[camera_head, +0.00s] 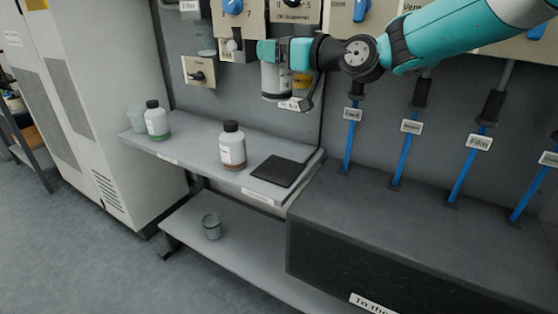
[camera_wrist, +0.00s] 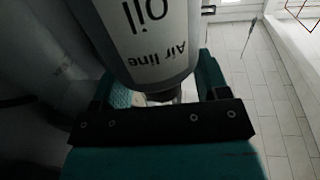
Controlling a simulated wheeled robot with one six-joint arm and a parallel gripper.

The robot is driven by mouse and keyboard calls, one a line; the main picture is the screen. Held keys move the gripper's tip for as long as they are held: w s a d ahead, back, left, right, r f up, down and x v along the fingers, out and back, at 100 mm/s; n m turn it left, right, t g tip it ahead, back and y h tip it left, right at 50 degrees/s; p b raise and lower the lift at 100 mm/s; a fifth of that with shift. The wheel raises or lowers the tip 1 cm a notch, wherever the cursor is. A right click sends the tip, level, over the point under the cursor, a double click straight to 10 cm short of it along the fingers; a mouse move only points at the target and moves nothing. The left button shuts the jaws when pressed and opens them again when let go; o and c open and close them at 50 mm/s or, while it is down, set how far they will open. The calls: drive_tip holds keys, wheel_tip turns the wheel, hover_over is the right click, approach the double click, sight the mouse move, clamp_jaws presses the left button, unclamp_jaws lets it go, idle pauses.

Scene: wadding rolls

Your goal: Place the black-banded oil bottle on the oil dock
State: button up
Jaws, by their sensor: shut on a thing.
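My gripper (camera_head: 284,54) is shut on a pale bottle (camera_head: 274,82), raised above the shelf in front of the wall panel. In the wrist view the bottle (camera_wrist: 150,60) sits between the teal fingers, with "Air line oil" on its label, upside down in that picture. A flat black pad (camera_head: 280,170) lies bare at the right end of the upper shelf. A label is on the shelf edge below it, too small to read.
The upper shelf (camera_head: 190,143) also bears a brown-banded bottle (camera_head: 232,152) left of the pad, a green-banded bottle (camera_head: 157,122) and a clear beaker (camera_head: 136,117). A cup (camera_head: 212,226) stands on the lower shelf. A dark box (camera_head: 400,235) borders the shelf at right.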

wheel_tip(320, 180, down, 19)
drive_tip(key=b, duration=0.5)
drive_tip(key=shift+r+b, duration=0.2)
drive_tip(key=shift+b, duration=0.1)
drive_tip(key=shift+f, duration=0.15)
drive_tip(key=o, duration=1.5)
drive_tip(key=shift+c, duration=0.2)
